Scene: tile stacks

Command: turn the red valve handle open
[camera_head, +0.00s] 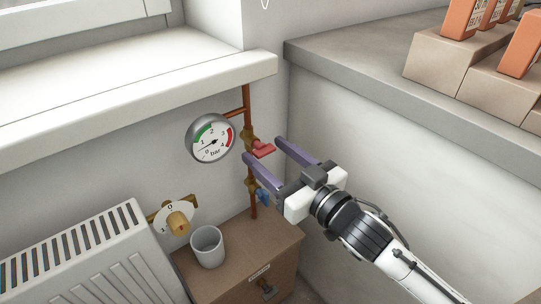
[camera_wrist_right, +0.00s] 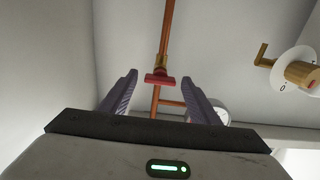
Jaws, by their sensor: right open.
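The red valve handle (camera_head: 263,150) sits on a brass valve on the vertical copper pipe (camera_head: 247,103) by the wall corner. In the head view it sticks out to the right of the pipe. My right gripper (camera_head: 262,149) is open, with its two purple-grey fingers on either side of the handle. In the right wrist view the red handle (camera_wrist_right: 160,79) shows between the open fingertips (camera_wrist_right: 160,76), a little beyond them. I cannot tell whether a finger touches it. My left gripper is not in view.
A round pressure gauge (camera_head: 211,138) is left of the pipe. A blue handle (camera_head: 263,195) sits lower on the pipe. Below are a brown cabinet (camera_head: 230,268), a grey cup (camera_head: 207,247), a dial (camera_head: 176,219) and a radiator (camera_head: 85,262). A grey ledge (camera_head: 370,73) holds boxes at right.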

